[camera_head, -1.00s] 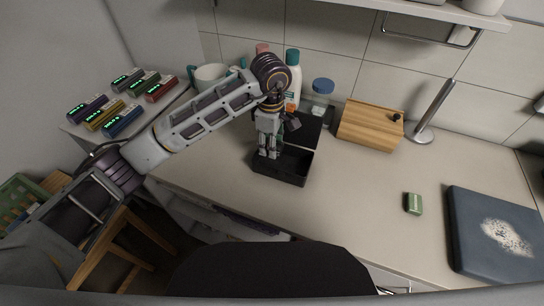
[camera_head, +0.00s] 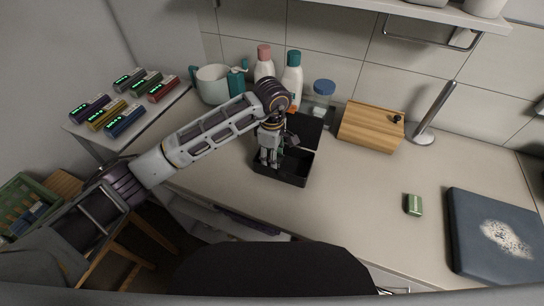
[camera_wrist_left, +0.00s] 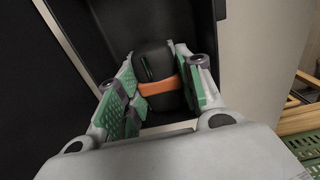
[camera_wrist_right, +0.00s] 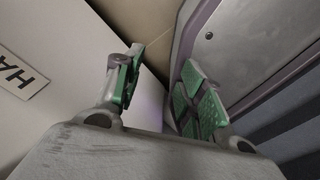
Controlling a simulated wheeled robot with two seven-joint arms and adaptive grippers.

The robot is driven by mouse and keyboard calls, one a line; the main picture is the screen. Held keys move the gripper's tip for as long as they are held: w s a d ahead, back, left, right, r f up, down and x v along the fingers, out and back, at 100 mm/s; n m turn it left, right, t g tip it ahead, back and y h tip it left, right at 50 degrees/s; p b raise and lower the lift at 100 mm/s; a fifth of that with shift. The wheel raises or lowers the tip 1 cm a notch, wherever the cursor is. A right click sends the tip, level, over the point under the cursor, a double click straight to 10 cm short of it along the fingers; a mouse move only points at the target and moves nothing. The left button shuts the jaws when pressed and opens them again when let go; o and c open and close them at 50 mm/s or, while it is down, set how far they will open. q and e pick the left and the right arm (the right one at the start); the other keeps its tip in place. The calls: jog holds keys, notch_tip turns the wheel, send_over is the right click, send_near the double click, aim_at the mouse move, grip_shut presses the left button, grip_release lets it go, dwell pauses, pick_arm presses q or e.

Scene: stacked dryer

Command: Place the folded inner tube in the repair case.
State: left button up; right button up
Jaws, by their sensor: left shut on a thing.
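The repair case (camera_head: 293,178) is an open black box on the counter, with a black lid or panel (camera_head: 305,130) behind it. My left gripper (camera_head: 268,160) points down into the left part of the case. In the left wrist view, my left gripper (camera_wrist_left: 158,85) is shut on the folded inner tube (camera_wrist_left: 153,62), a black bundle with an orange band. The tube is between the green finger pads, within the dark walls of the case; whether it touches the floor cannot be told. My right gripper (camera_wrist_right: 158,75) is open and empty, away from the case.
Bottles (camera_head: 291,80), a clear jar with a blue lid (camera_head: 323,98) and a white container (camera_head: 212,84) stand behind the case. A wooden box (camera_head: 371,127) is to the right. A small green block (camera_head: 413,204) and a dark blue slab (camera_head: 495,235) lie farther right, with clear counter between.

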pick_arm(q)
jog(key=shift+f, duration=0.45)
jog(key=o, duration=0.7)
jog(key=shift+c, duration=0.2)
jog(key=shift+o, duration=0.7)
jog(key=shift+r, duration=0.8)
notch_tip(320, 180, up, 4)
jog(key=shift+b, duration=0.35)
notch_tip(320, 180, up, 6)
jog(key=shift+f+b, duration=0.25)
jog(key=shift+b, duration=0.05)
jog(key=shift+r, duration=0.6)
pick_arm(e)
jog(key=shift+s+d+f, duration=0.7)
jog(key=shift+d, duration=0.05)
